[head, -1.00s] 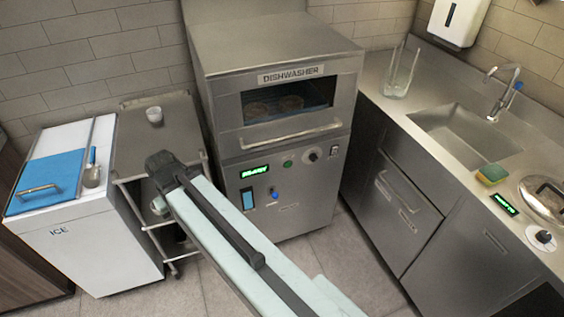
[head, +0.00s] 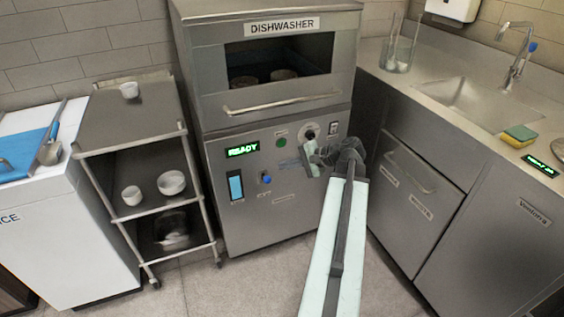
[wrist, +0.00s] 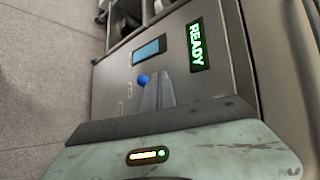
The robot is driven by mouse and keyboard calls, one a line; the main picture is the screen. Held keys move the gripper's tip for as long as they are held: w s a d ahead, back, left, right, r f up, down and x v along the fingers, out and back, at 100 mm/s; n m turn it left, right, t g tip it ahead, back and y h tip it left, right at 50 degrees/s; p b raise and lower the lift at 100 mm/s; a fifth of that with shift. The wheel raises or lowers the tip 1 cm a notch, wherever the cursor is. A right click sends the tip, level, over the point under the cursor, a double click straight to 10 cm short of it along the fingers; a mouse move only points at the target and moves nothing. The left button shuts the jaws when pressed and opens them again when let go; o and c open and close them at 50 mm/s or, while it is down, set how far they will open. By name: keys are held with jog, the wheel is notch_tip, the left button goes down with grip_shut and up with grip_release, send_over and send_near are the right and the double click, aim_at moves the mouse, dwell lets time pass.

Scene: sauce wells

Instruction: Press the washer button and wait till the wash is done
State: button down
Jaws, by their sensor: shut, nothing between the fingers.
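The dishwasher (head: 345,75) stands in the middle of the head view, its labelled hood down over a dark window. Its panel has a green READY display (head: 242,151), a green button (head: 282,143), a dark knob (head: 309,132), a blue knob (head: 266,179) and a blue window (head: 236,187). My gripper (head: 312,158) is shut and empty in front of the panel, below the dark knob and right of the green button. Contact with the panel cannot be told. The wrist view shows the READY display (wrist: 195,45) and blue knob (wrist: 143,80); the green button is not visible there.
A steel trolley (head: 130,112) with cups and bowls stands left, beside a white ice bin (head: 75,215). At right are a counter with a sink (head: 470,105), a sponge (head: 519,135) and a glass container (head: 398,50). Floor in front of the dishwasher is open.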

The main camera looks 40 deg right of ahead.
aim_at(282, 143)
jog(key=shift+m+t+h, duration=0.3)
jog(key=shift+m+t, duration=0.4)
jog(key=s+d, duration=0.1)
jog(key=d, duration=0.1)
jog(key=s+d, duration=0.1)
jog(key=d, duration=0.1)
jog(key=shift+s, duration=0.35)
jog(key=w+d, duration=0.1)
jog(key=w, duration=0.1)
jog(key=w+d, duration=0.1)
jog(key=w, duration=0.2)
jog(key=w+d, duration=0.1)
jog(key=w, duration=0.2)
jog(key=shift+w+d+b, duration=0.1)
jog(key=shift+b, duration=0.2)
jog(key=shift+w, duration=0.1)
dwell(0.8)
jog(key=shift+w+d, duration=0.15)
jog(key=shift+w, duration=0.2)
